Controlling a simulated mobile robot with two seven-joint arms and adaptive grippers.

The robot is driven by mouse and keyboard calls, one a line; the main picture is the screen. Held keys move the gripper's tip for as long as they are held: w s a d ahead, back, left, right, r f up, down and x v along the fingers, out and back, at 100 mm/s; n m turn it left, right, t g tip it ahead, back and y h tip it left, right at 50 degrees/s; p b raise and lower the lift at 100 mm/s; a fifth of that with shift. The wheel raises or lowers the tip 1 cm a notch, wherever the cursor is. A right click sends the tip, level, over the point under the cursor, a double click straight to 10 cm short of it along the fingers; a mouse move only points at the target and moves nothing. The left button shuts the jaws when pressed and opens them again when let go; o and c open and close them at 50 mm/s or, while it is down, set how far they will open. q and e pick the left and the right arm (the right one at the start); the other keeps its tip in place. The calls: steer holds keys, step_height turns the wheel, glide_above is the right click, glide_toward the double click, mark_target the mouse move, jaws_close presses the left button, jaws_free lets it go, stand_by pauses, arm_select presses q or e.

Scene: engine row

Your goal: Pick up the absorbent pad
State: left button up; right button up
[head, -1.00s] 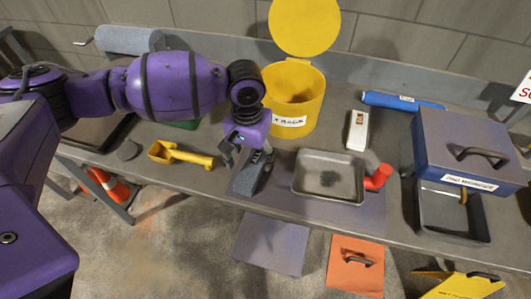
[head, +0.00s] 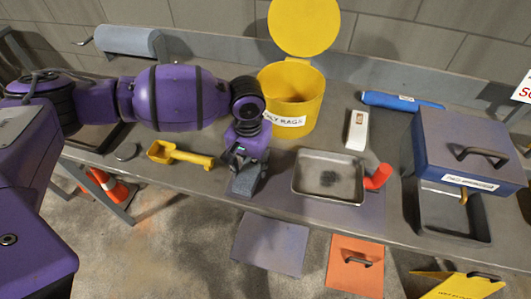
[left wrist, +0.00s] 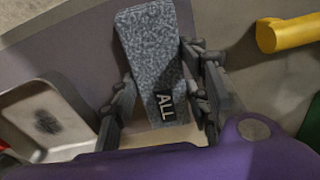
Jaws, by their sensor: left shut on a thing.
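The absorbent pad (head: 243,188) is a grey speckled block at the bench's front edge, left of the metal tray. The pad's near end is partly hidden by the fingers. I cannot tell whether the pad touches the bench. My right gripper is not in view.
The metal tray (head: 308,194) and red cup (head: 377,178) stand to the right. A yellow scoop (head: 180,156) lies to the left, and the yellow bin (head: 293,85) stands behind, lid raised. A blue box (head: 460,150) is far right. Panels lie on the floor in front.

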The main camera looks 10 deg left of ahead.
arm_select(q)
steer(key=shift+r, duration=0.6)
steer(key=s+r, duration=0.1)
steer(key=r, duration=0.1)
steer(key=s+r+p, duration=0.1)
steer(key=s+r, duration=0.1)
steer(key=r, duration=0.1)
steer(key=s+r, duration=0.2)
steer(key=r, duration=0.1)
steer(key=shift+r+p, duration=0.15)
steer(key=shift+p, duration=0.25)
steer(key=s+r+p, duration=0.1)
steer(key=s+r, duration=0.2)
steer(key=s, duration=0.6)
steer(key=shift+d+r, duration=0.2)
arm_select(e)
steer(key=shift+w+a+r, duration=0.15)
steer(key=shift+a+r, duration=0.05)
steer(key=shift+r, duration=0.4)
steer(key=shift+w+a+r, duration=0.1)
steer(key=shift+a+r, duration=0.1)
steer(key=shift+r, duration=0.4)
